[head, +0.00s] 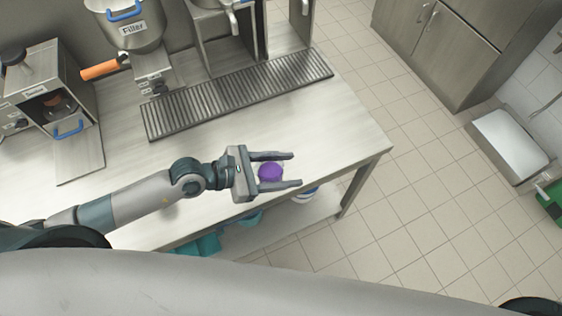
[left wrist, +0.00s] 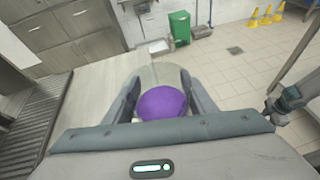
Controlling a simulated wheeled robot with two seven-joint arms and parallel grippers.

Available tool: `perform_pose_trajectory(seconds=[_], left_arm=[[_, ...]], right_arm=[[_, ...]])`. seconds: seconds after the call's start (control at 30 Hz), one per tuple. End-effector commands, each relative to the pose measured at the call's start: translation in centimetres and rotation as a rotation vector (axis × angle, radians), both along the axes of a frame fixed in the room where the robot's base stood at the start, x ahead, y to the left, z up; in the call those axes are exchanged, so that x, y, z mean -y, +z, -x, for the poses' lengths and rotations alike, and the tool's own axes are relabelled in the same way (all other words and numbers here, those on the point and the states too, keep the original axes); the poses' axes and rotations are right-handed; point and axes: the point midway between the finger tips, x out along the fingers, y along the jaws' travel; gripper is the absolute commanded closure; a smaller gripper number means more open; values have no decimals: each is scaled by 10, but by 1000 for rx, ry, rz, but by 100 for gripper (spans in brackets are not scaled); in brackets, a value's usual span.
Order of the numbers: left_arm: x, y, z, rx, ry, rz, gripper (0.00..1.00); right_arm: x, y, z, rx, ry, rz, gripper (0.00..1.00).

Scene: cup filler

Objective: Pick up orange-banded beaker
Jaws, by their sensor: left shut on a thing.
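My left gripper (head: 294,169) reaches in from the left over the counter's front edge, its fingers pointing right. It is shut on a purple-topped round thing (head: 270,172), which sits between the fingers close to the palm. In the left wrist view the purple top (left wrist: 162,104) lies between both fingers, with a pale grey surface beyond it. I cannot make out an orange band on it, and its lower part is hidden, so I cannot tell whether it is the orange-banded beaker.
The counter (head: 335,135) is clear around the gripper. A slatted drain grate (head: 240,92) lies behind, below a filter machine (head: 133,28) with an orange handle (head: 100,69). A coffee machine (head: 50,85) stands at left. Teal containers (head: 205,244) sit on the lower shelf.

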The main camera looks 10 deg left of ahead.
Motion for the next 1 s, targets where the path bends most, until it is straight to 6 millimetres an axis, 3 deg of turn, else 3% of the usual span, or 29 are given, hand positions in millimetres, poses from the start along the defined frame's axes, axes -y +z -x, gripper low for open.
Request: perform_pose_trajectory(seconds=[0.73,1.0], left_arm=[[3,4,3,1,3,0,77],[-3,7,-20,8,25,1,77]], right_arm=[[1,-1,0,-1,0,1,69],[4,-20,0,0,1,3,69]])
